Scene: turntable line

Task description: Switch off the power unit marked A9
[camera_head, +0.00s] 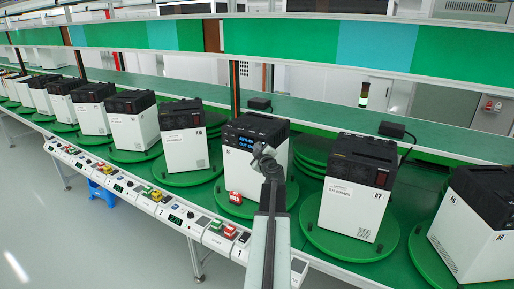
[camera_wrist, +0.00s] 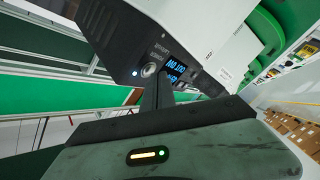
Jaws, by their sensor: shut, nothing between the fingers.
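A white power unit with a black top and a lit blue display (camera_head: 250,131) stands on a green turntable in the middle of the head view. I cannot read A9 on it; its front is partly hidden by my arm. In the wrist view the same kind of lit panel (camera_wrist: 180,67) shows close up and tilted, with a round button (camera_wrist: 148,70) and a small glowing light beside it. My gripper (camera_head: 262,150) is shut and empty in front of the unit. In the wrist view its tip (camera_wrist: 156,80) is just below the button; I cannot tell whether they touch.
A unit marked A7 (camera_head: 355,208) stands to the right, with another unit (camera_head: 478,225) at the right edge. Several similar units line the left. A control rail with buttons (camera_head: 172,215) runs along the front edge. A small red box (camera_head: 235,198) sits before the lit unit.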

